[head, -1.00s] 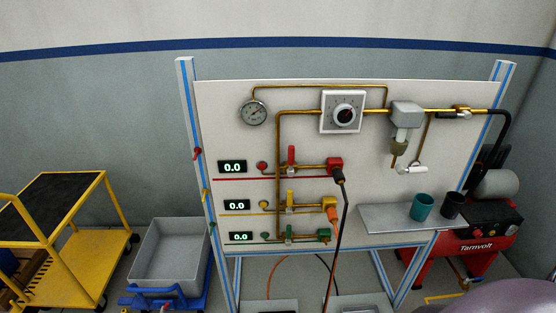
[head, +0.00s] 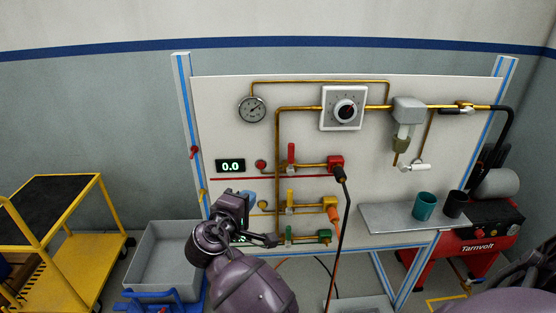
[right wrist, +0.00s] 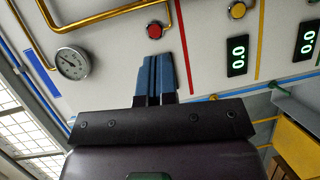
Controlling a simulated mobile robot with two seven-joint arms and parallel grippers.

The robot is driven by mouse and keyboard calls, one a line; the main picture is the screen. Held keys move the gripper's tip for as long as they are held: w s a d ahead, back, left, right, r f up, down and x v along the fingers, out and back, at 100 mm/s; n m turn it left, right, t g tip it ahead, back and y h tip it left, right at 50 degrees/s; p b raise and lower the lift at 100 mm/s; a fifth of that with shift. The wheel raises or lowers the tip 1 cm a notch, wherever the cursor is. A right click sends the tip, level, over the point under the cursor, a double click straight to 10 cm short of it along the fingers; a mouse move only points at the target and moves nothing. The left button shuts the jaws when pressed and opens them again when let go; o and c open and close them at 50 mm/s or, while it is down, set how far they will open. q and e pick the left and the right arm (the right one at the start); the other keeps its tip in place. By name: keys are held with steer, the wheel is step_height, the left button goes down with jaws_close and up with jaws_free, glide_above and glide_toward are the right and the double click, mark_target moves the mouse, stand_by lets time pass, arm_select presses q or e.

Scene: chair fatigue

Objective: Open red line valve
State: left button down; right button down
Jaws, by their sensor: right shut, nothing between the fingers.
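The red line valve has an upright red handle (head: 291,154) on a brass pipe, left of a red fitting (head: 335,163) with a black hose plug. My right gripper (head: 249,197) is in front of the board's left part, below and left of the red handle and apart from it. Its blue fingers are shut and empty, as the right wrist view (right wrist: 157,72) also shows. A round red button (head: 261,165) sits left of the handle and shows beyond the fingers in the right wrist view (right wrist: 155,30). My left gripper is not in view.
A yellow handle (head: 290,197) and a green handle (head: 288,234) stand below the red one. My arm hides the yellow line's display. A black hose (head: 345,215) hangs in front of the board. A shelf (head: 385,217) with two cups is at right. A grey bin (head: 150,255) stands left.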

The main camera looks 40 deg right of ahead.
mark_target(291, 158)
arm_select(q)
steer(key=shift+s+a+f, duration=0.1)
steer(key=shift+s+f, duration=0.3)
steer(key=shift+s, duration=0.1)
arm_select(e)
step_height(291, 158, up, 6)
steer(key=a+m+g+h, duration=0.1)
steer(key=h, duration=0.1)
steer(key=shift+w+a+g+h, duration=0.15)
steer(key=shift+a+g+h, duration=0.05)
steer(key=shift+g+h, duration=0.1)
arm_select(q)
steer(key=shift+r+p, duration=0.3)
arm_select(e)
steer(key=s+x, duration=0.1)
steer(key=x, duration=0.7)
steer(key=s+d+x, duration=0.1)
steer(key=x, duration=0.4)
steer(key=shift+s+f, duration=0.15)
steer(key=shift+s, duration=0.2)
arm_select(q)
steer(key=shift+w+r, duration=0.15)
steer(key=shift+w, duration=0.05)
arm_select(e)
steer(key=shift+m, duration=0.3)
